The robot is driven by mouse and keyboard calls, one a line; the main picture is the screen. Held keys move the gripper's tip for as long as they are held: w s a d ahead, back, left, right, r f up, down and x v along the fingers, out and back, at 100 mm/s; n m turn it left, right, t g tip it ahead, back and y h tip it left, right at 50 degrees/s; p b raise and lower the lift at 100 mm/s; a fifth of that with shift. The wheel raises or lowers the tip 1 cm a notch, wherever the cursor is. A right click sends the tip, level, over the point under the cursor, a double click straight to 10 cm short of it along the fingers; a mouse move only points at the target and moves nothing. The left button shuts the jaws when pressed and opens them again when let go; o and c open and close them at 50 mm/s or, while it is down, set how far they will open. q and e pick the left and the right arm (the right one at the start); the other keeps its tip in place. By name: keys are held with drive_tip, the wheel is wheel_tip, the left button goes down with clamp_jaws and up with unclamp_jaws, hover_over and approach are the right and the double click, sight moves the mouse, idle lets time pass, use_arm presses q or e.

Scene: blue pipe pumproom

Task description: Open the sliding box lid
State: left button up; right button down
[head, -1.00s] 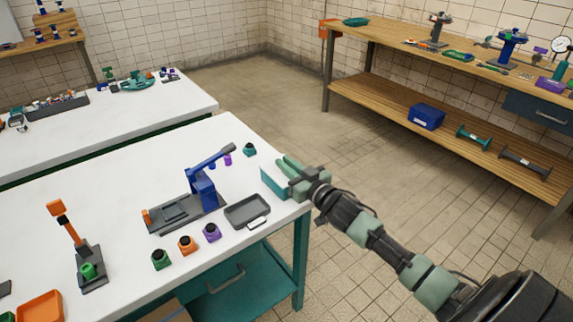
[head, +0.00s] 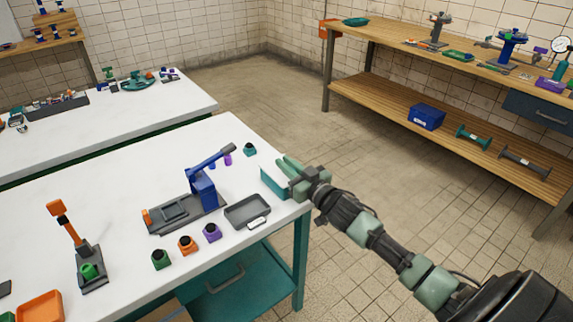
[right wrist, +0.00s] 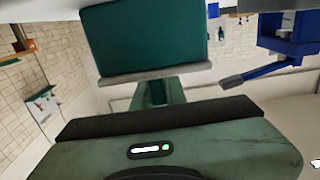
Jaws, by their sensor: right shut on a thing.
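The sliding box is a teal box (head: 274,184) at the right edge of the white table in the head view. In the right wrist view its teal side (right wrist: 145,40) fills the upper middle, with the grey lid (right wrist: 155,74) as a slab along its lower edge in the picture. My right gripper (head: 292,168) reaches over the box from the right and is shut on the lid. Its fingers (right wrist: 157,92) show just below the slab in the wrist view. The exact contact is hidden, and I cannot see any opening in the box. My left gripper is not in view.
A grey tray (head: 247,211) lies left of the box on the white table (head: 120,205). A blue lever press (head: 201,188) stands behind the tray. Small purple (head: 212,232), orange and green pieces sit in front. Open floor (head: 400,190) lies right of the table.

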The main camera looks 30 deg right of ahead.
drive_tip(key=shift+w+a+b, duration=0.15)
drive_tip(key=shift+w+b, duration=0.25)
drive_tip(key=shift+w, duration=1.95)
drive_tip(key=c, duration=1.4)
unclamp_jaws()
drive_tip(key=shift+c, duration=0.2)
drive_tip(key=shift+s, duration=0.2)
drive_tip(key=shift+s+f, duration=0.1)
drive_tip(key=shift+s, duration=0.3)
drive_tip(key=s, duration=0.6)
drive_tip(key=shift+s+d, duration=0.3)
drive_tip(key=shift+s, duration=0.1)
